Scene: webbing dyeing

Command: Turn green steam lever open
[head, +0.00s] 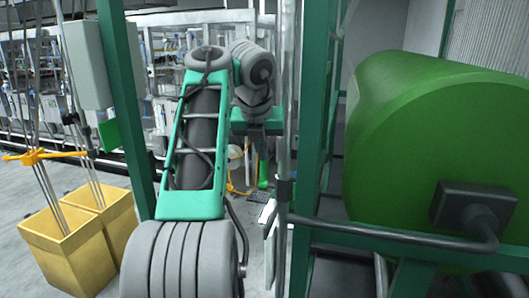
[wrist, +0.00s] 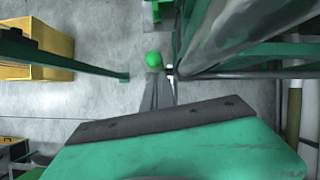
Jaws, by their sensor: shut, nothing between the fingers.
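A round green knob (wrist: 152,60), which looks like the end of the green steam lever, shows in the wrist view just beyond my fingertips. My gripper (wrist: 157,76) is shut and empty, its grey fingers side by side and pointing at the knob. I cannot tell whether the fingertips touch it. In the head view my gripper (head: 258,150) hangs below the arm, with its fingers hard to make out. A small green upright piece (head: 263,172) shows just below it and may be the lever. The lever's pivot is hidden, and I cannot tell its turn position.
A large green drum (head: 430,140) fills the right, behind a green frame post (head: 312,110). Grey pipes (wrist: 235,35) run close right of my gripper in the wrist view. Yellow bins (head: 65,245) stand on the left floor. A green post (head: 125,90) stands left of my arm.

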